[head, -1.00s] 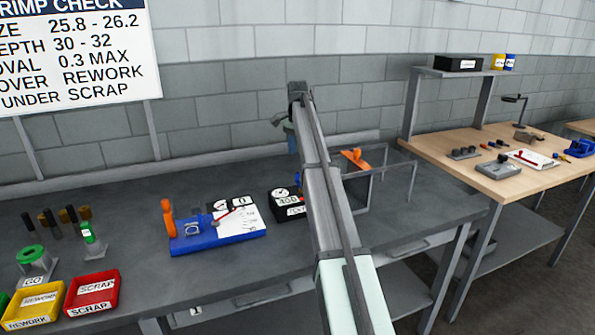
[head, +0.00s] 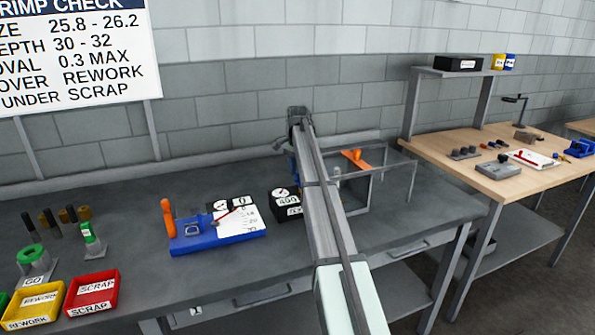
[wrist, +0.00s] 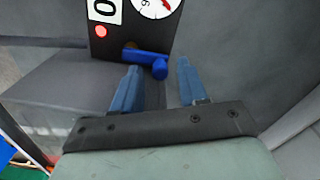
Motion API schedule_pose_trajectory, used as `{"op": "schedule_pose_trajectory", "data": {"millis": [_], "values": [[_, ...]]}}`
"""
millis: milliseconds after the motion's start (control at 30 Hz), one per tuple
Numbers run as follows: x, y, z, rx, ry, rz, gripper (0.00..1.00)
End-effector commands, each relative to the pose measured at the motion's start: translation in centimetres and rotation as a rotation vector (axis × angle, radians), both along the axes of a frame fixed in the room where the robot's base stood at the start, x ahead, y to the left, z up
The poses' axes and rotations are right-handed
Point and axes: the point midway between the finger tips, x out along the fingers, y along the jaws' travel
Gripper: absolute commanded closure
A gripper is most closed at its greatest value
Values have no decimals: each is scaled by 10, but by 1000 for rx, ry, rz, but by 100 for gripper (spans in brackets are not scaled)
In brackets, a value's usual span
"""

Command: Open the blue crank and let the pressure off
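The blue crank (wrist: 146,58) sticks out from the face of a black box (wrist: 112,35), with a round knob at its end. The box carries a dial gauge (wrist: 155,5), a display cut off by the frame with a 0 showing, and a red light (wrist: 100,31). My gripper (wrist: 158,66) is open, with its two blue fingers apart and the knob showing at the gap between their tips. I cannot tell whether they touch it. In the head view my arm hides the crank and most of my gripper; a black box with a gauge (head: 284,202) stands beside the arm.
A blue fixture (head: 205,240) with an orange handle stands left on the grey bench. A clear-sided frame holding an orange lever (head: 356,160) stands right of my arm. Red (head: 92,293) and yellow (head: 35,307) bins sit at the front left.

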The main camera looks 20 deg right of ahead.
Motion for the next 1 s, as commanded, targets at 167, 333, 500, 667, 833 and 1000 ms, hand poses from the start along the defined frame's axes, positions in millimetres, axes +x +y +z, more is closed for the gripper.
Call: {"op": "schedule_pose_trajectory", "data": {"millis": [167,333,500,667,833,1000], "values": [[0,0,0,0,0,0,75],[0,0,0,0,0,0,91],[0,0,0,0,1,0,100],[0,0,0,0,1,3,100],[0,1,0,0,1,34,100],[-1,5,0,0,1,118,100]]}}
